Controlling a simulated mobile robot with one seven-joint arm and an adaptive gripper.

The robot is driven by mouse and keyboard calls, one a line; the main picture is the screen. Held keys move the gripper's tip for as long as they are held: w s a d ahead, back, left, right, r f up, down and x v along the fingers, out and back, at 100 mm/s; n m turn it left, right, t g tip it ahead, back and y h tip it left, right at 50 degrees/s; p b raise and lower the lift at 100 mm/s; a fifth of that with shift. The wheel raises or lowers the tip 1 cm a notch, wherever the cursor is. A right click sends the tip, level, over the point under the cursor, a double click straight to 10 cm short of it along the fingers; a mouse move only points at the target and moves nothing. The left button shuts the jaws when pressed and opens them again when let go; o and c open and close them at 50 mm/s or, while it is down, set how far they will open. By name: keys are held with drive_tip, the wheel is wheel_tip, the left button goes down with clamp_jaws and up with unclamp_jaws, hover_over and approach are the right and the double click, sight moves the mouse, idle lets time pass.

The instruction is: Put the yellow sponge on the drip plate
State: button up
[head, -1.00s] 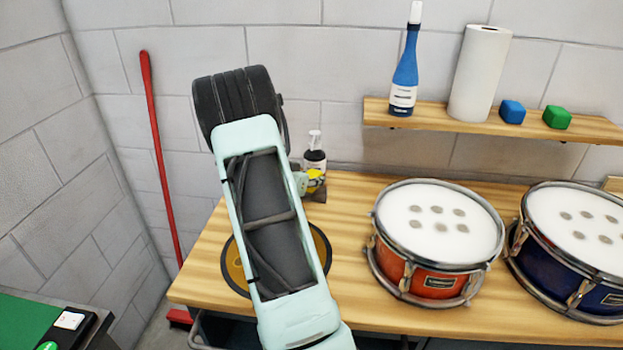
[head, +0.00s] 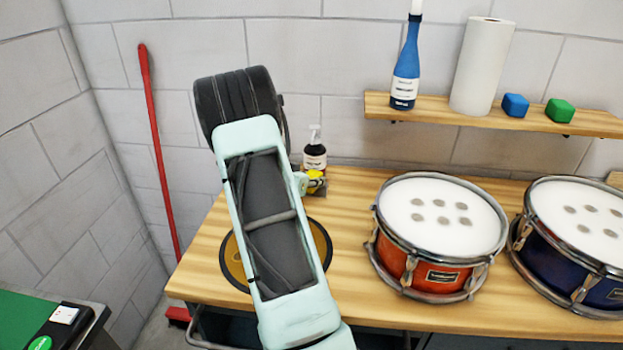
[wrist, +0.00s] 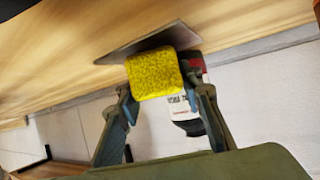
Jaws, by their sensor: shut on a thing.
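The yellow sponge (wrist: 154,75) is between the two fingers of my gripper (wrist: 157,86) in the wrist view, and the gripper is shut on it. In the head view a small part of the sponge (head: 315,176) shows beside my arm, near the spray bottle. A thin grey plate (wrist: 122,55), which looks like the drip plate, lies on the bench just beyond the sponge in the wrist view. The sponge overlaps it in the picture, and I cannot tell if they touch. In the head view my arm hides most of the gripper.
A dark spray bottle (head: 315,155) stands behind the sponge. A round dark and amber disc (head: 322,245) lies partly under my arm. An orange drum (head: 408,268) and a blue drum (head: 550,268) stand to the right. A shelf (head: 440,108) with bottle and roll hangs above.

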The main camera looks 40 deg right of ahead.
drive_tip(key=shift+f, duration=0.3)
drive_tip(key=o, duration=1)
drive_tip(key=shift+r, duration=0.1)
